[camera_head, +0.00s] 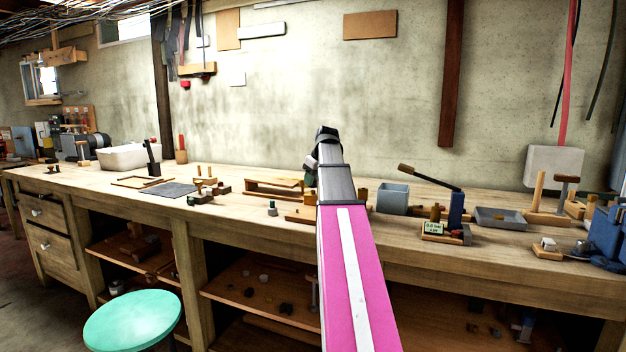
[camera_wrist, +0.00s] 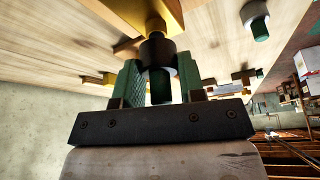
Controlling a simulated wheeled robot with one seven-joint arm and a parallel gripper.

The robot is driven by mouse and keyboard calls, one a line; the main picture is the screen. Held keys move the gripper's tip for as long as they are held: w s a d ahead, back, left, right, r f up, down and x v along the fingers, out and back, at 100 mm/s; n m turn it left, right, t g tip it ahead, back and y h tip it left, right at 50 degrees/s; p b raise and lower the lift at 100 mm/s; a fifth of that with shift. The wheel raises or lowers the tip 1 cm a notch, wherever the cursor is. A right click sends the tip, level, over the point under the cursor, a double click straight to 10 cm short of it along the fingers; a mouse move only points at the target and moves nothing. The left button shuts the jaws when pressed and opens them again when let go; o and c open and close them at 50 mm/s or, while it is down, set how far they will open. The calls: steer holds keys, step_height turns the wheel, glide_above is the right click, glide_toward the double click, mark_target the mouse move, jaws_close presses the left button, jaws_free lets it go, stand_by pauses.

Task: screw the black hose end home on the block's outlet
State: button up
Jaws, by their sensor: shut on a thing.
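In the wrist view my gripper (camera_wrist: 159,78) has its two green ribbed fingers closed on the black hose end (camera_wrist: 156,50), a dark collar with a dark green stub between the fingers. The collar sits in line with the brass outlet (camera_wrist: 155,26) of the yellow block (camera_wrist: 128,12) and appears to touch it. How far it is threaded on cannot be told. In the head view my magenta and grey arm stretches over the bench and hides most of the gripper and the block.
The wooden workbench (camera_head: 250,225) carries a grey bin (camera_head: 393,198), a blue lever tool (camera_head: 457,210) and a shallow grey tray (camera_head: 500,218) right of my arm. A small grey-green fitting (camera_head: 272,209) stands left of it. A turquoise stool (camera_head: 132,320) stands in front.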

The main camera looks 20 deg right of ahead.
steer(key=shift+f, duration=0.95)
stand_by(0.6)
steer(key=shift+f, duration=0.1)
jaws_close()
steer(key=shift+s, duration=0.1)
steer(key=shift+m+h, duration=0.6)
steer(key=shift+m, duration=1)
steer(key=shift+a+m+h, duration=0.1)
steer(key=shift+m+h, duration=0.4)
steer(key=shift+m, duration=1.1)
